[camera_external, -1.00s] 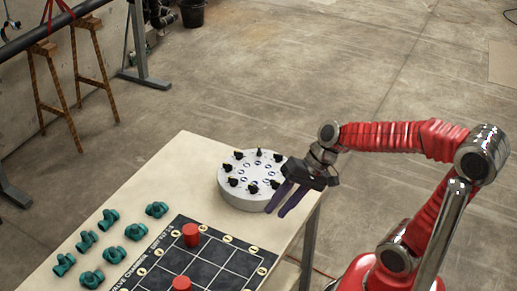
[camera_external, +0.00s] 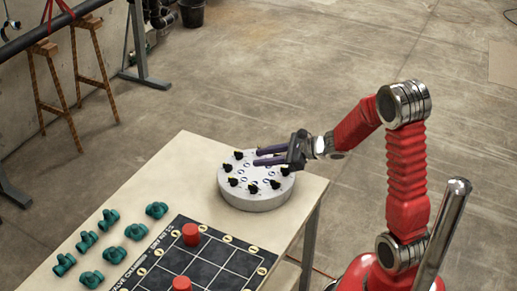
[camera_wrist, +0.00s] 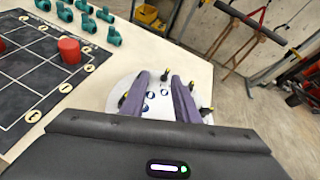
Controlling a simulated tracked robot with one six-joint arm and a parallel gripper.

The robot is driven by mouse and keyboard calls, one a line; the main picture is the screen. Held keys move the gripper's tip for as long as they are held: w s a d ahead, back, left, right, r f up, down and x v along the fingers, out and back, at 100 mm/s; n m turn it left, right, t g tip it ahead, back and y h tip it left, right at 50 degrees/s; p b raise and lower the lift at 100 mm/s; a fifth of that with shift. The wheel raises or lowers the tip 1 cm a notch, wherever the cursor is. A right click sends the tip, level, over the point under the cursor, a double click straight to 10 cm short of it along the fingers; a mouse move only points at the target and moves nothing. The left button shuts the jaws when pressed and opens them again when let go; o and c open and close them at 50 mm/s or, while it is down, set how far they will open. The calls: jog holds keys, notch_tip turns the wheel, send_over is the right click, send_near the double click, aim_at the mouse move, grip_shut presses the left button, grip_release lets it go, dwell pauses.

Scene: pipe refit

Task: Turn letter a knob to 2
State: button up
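A round white dial box (camera_external: 256,198) stands near the back right edge of the table, with several black knobs in a ring on its top. One black knob (camera_external: 232,182) shows at its left side. The letters by the knobs are too small to read, so I cannot tell which is knob a. My gripper (camera_external: 256,157) is above the far part of the box, its two purple fingers apart and nothing between them. In the wrist view the fingers (camera_wrist: 169,80) reach over the white box (camera_wrist: 118,90) and hide part of its top and some knobs.
The table (camera_external: 140,190) holds several green valve pieces (camera_external: 135,232) and a black gridded board (camera_external: 215,265) with red cylinders (camera_external: 191,234). Wooden trestles (camera_external: 50,90) and a pipe stand at the back left.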

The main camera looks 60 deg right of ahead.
aim_at(239, 155)
jog(key=d+f+m+h, duration=0.1)
jog(key=d, duration=0.1)
jog(key=d+f+m+h, duration=0.1)
jog(key=d+m, duration=0.1)
jog(key=d, duration=0.1)
jog(key=d+f+m, duration=0.1)
jog(key=d, duration=0.2)
jog(key=shift+s+f+m+t+h, duration=0.2)
jog(key=shift+m+t+h, duration=0.1)
jog(key=shift+h, duration=0.1)
jog(key=shift+a, duration=0.1)
jog(key=x, duration=1.4)
jog(key=shift+s, duration=0.1)
grip_shut()
jog(key=shift+f, duration=0.1)
